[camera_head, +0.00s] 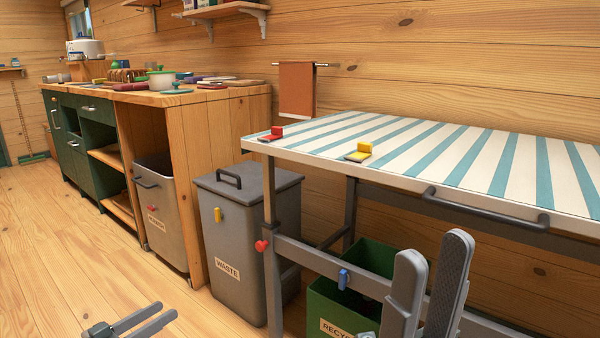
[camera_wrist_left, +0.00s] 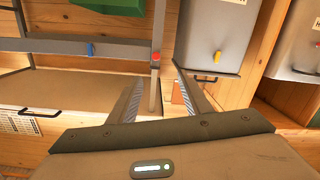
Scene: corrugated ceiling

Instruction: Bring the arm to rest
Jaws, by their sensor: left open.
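My left gripper (camera_head: 158,314) is low at the bottom left of the head view, above the wooden floor. Its two fingers are apart with nothing between them. In the left wrist view the fingers of my left gripper (camera_wrist_left: 158,82) stand wide apart and hold nothing. My right gripper (camera_head: 433,248) shows at the bottom right of the head view, in front of the striped table. Its two grey fingers point up with a gap between them and nothing visible in it.
The striped table (camera_head: 480,165) stands at the right, with a green recycling bin (camera_head: 325,310) beneath. A grey waste bin (camera_head: 255,235) stands left of it, beside the wooden counter (camera_head: 225,150). The floor (camera_head: 75,240) at the left is clear.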

